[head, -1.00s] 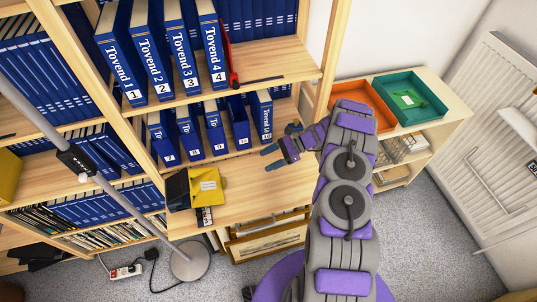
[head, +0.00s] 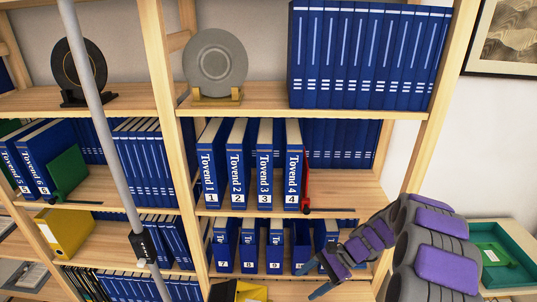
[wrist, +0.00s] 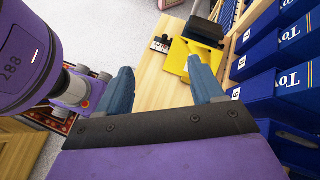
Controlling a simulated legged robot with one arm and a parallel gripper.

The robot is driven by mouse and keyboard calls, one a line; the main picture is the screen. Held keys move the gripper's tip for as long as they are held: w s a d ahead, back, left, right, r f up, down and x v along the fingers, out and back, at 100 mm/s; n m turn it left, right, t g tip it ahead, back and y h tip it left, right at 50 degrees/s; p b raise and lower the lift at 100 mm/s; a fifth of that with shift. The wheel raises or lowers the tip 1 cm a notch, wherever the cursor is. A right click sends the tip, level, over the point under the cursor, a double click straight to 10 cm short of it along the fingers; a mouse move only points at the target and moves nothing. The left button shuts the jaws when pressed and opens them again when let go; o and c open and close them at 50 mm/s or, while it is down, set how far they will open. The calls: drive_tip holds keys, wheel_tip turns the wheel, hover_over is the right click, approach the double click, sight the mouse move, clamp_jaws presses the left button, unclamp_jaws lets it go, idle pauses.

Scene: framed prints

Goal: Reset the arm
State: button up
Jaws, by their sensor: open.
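My gripper (wrist: 162,85) is open and empty. Its two blue-grey fingers stand wide apart in the wrist view, with the light wood surface (wrist: 158,84) beyond them. In the head view my purple and grey arm comes up from the lower right. My gripper (head: 316,278) is at its left end, before the lower shelf of blue binders. The fingertips are small there and partly blend with the binders.
Blue numbered binders (head: 252,170) fill the bookcase shelves, close to my gripper. A yellow box (wrist: 190,62) lies near the fingers. A grey lamp pole (head: 103,120) stands at left. A green tray (head: 505,270) is at right.

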drive_tip(key=s+a+r+n+h, duration=0.3)
drive_tip(key=s+r+n+h, duration=0.25)
drive_tip(key=s+r, duration=0.8)
drive_tip(key=s+d+r+n+h, duration=0.1)
drive_tip(key=s+d+n+h, duration=0.1)
drive_tip(key=s, duration=0.7)
drive_tip(key=s+d+r+n+t+h, duration=0.1)
drive_tip(key=s+d+n+h, duration=0.2)
drive_tip(key=s, duration=0.7)
drive_tip(key=shift+n, duration=0.65)
drive_tip(key=shift+w+a+r, duration=0.1)
